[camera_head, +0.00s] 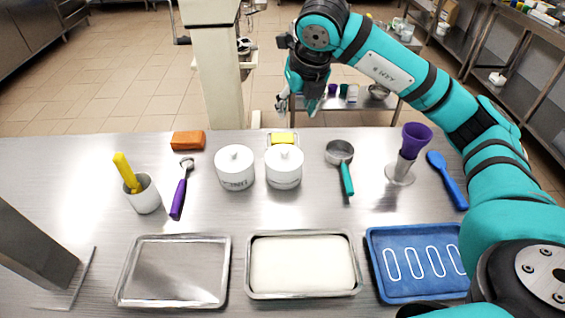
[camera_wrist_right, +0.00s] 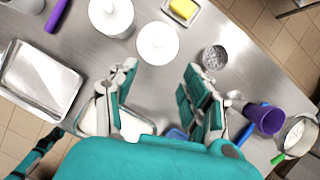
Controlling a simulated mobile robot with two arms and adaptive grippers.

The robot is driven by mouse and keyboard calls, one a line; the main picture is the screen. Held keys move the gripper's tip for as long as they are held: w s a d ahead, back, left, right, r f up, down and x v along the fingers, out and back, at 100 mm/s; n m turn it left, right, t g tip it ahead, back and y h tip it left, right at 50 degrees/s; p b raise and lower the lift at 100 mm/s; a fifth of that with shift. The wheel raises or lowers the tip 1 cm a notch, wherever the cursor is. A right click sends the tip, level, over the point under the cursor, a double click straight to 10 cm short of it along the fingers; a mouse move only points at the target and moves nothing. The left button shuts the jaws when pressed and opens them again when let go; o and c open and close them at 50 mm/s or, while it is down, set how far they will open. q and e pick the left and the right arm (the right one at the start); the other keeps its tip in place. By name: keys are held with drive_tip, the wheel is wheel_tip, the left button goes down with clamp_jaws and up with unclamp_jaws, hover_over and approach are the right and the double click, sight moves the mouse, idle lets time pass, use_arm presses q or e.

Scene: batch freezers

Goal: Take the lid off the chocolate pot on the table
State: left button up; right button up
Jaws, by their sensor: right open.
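Two white pots with knobbed white lids stand side by side at the back middle of the table: a left pot (camera_head: 235,169) and a right pot (camera_head: 284,167). Both lids are on. Dark lettering shows on their fronts, but I cannot read which is the chocolate pot. Both also show in the right wrist view, the left pot (camera_wrist_right: 111,16) and the right pot (camera_wrist_right: 157,44). My right gripper (camera_head: 297,106) is open and empty, raised above and beyond the table's far edge, apart from both pots. Its spread fingers (camera_wrist_right: 160,90) show in the wrist view. My left gripper is not in view.
A yellow block (camera_head: 283,138) in a dish sits behind the right pot. A metal scoop (camera_head: 340,153) and a purple-topped stand (camera_head: 414,140) are to the right. A white cup (camera_head: 144,195) and purple-handled scoop (camera_head: 181,190) are left. Trays (camera_head: 248,290) line the front.

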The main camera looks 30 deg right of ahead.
wheel_tip(320, 180, down, 3)
drive_tip(key=b, duration=0.2)
drive_tip(key=p, duration=0.5)
hover_over(284, 150)
drive_tip(key=s, duration=0.2)
drive_tip(key=f, duration=1)
drive_tip(key=shift+s+a+f, duration=0.2)
drive_tip(key=shift+f, duration=0.4)
drive_tip(key=p+x, duration=0.2)
drive_tip(key=x, duration=0.2)
drive_tip(key=shift+w+f+p, duration=0.1)
drive_tip(key=shift+f+p, duration=0.1)
drive_tip(key=shift+p, duration=0.2)
drive_tip(key=shift+w+f, duration=0.1)
drive_tip(key=shift+f, duration=0.15)
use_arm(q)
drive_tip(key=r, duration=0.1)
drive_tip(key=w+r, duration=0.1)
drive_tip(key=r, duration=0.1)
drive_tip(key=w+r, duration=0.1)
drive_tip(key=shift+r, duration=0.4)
use_arm(e)
drive_tip(key=c, duration=0.9)
